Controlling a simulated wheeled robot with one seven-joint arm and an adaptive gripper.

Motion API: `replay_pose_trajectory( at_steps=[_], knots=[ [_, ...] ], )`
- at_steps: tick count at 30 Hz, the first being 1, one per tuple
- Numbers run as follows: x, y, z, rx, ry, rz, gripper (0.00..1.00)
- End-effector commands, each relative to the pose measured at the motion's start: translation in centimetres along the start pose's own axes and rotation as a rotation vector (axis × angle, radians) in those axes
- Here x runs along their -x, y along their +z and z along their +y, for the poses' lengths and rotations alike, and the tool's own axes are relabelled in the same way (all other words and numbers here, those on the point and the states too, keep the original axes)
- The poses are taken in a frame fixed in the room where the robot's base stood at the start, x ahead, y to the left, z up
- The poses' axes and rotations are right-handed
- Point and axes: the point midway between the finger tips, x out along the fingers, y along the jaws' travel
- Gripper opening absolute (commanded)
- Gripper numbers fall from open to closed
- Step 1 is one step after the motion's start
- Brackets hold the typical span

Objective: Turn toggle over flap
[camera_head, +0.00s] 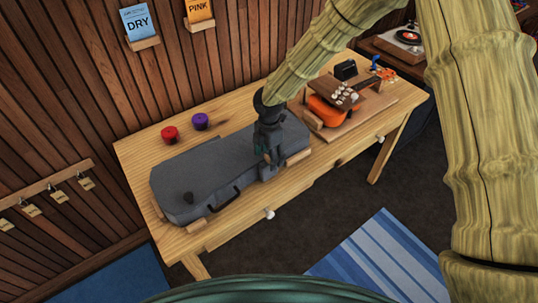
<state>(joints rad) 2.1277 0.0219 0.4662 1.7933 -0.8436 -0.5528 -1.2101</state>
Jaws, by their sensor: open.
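A grey ukulele case (195,172) lies closed along the front left of the wooden table. A dark handle (226,198) shows on its front side, and a small dark piece (188,198) sits on top near its left end. My gripper (267,172) points down over the right part of the case, near its front edge. It is open. Its fingers and the arm hide the case surface there. The toggle and flap cannot be made out clearly. I cannot tell whether the fingertips touch the case.
A red (169,134) and a purple round item (200,121) stand behind the case. The table's (325,158) front right strip is bare.

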Motion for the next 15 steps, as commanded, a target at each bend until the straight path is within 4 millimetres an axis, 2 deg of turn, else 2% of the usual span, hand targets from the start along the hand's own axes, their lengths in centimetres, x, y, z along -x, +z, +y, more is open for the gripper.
replay_pose_trajectory(
  at_steps=[7,15],
  knots=[
    [2.1,0.1,0.0,-0.002,0.001,-0.001,0.66],
    [7.1,0.1,0.0,-0.001,0.003,-0.001,0.66]
  ],
)
